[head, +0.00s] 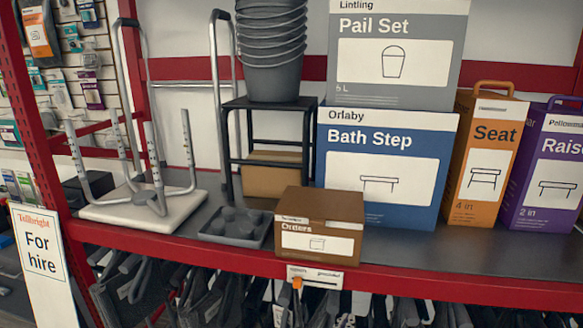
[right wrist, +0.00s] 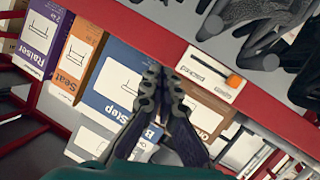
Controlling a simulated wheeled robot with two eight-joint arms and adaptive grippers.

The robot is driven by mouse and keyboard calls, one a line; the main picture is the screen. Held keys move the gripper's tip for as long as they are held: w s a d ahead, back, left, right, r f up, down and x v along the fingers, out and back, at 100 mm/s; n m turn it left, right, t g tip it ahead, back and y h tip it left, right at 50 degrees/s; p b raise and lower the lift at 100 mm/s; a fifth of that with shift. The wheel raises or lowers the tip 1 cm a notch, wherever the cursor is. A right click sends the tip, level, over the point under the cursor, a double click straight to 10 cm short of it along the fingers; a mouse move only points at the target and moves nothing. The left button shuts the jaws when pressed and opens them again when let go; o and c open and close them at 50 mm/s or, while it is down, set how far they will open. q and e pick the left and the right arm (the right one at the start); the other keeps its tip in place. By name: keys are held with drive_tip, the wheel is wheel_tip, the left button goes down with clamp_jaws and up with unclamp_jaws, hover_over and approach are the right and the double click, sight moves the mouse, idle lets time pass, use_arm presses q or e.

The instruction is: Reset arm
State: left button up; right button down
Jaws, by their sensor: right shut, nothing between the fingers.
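My right gripper (right wrist: 160,74) shows in the right wrist view. Its dark fingers are together with nothing between them. Behind the fingers are the blue Bath Step box (right wrist: 108,85) and the brown Orders box (right wrist: 202,115), with the red shelf edge (right wrist: 145,40) beyond the tips. The gripper appears apart from them, but the exact distance is hard to tell. I cannot make out either gripper clearly in the head view. My left gripper is not in view.
The shelf (head: 400,255) holds a Pail Set box (head: 395,92), an orange Seat box (head: 482,160), a purple box (head: 550,165), stacked grey pails (head: 272,50) and an upturned stool (head: 140,205). Dark items (head: 200,290) hang below. A For hire sign (head: 42,255) stands left.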

drive_tip(key=s+d+f+n+g+y, duration=0.1)
drive_tip(key=s+d+f+g+y, duration=0.5)
drive_tip(key=s+f, duration=0.3)
drive_tip(key=shift+s+n+y, duration=0.3)
drive_tip(key=shift+s+y, duration=0.1)
drive_tip(key=shift+s, duration=0.8)
idle(0.5)
